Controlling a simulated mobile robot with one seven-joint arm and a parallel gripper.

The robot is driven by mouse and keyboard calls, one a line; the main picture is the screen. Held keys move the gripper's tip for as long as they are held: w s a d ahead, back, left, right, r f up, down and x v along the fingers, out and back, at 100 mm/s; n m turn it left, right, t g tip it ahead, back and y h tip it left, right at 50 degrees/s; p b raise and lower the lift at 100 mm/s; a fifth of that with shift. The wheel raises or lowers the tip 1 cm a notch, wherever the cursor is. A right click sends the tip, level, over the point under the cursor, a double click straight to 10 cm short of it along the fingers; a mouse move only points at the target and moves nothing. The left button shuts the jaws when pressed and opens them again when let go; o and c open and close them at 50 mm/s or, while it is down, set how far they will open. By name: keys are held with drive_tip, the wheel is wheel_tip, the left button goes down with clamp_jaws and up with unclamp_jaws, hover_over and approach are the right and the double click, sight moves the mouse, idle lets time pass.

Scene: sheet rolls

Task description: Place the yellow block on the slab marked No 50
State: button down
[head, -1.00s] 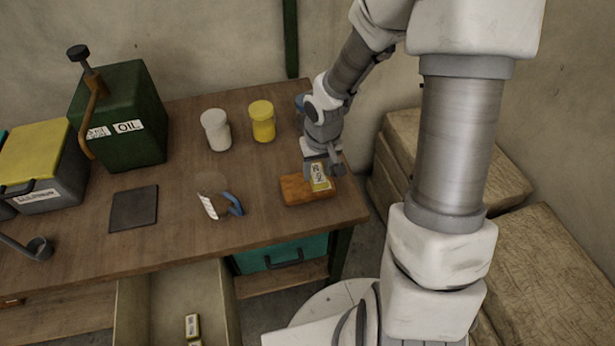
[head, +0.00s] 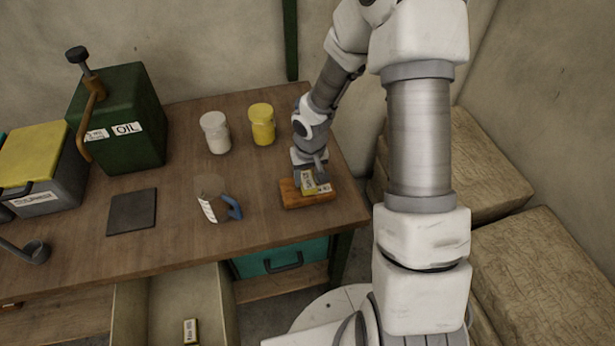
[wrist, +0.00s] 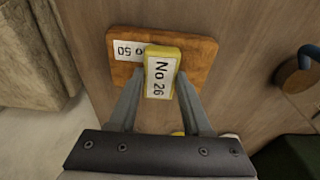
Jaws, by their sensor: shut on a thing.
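The yellow block (head: 308,182) has a white label reading No 26 and also shows in the wrist view (wrist: 162,53). My gripper (wrist: 161,82) is shut on it, with one finger on each side. The orange-brown wooden slab (head: 300,200) lies near the table's right end, and its white label reads No 50 in the wrist view (wrist: 124,72). The block is over the slab's middle and covers part of its label. I cannot tell whether the block touches the slab.
A green oil can (head: 120,115) is farther left. An open drawer (head: 160,300) holds a small labelled block (head: 190,331).

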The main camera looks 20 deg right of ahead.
drive_tip(key=shift+c, duration=1.7)
unclamp_jaws()
drive_tip(key=shift+f, duration=0.1)
wheel_tip(320, 180, up, 12)
drive_tip(key=s+p, duration=0.1)
drive_tip(key=p, duration=0.1)
drive_tip(key=shift+s, duration=0.4)
wheel_tip(320, 180, up, 16)
drive_tip(key=t+h, duration=0.2)
hover_over(310, 186)
drive_tip(key=s+d, duration=0.2)
drive_tip(key=s, duration=0.6)
drive_tip(key=s+a+r+t+y, duration=0.1)
drive_tip(key=s+a+r+y, duration=0.1)
drive_tip(key=s+r, duration=0.4)
drive_tip(key=s, duration=0.5)
drive_tip(key=shift+s+a+t, duration=0.15)
drive_tip(key=shift+a+t, duration=0.05)
drive_tip(key=shift+t, duration=0.2)
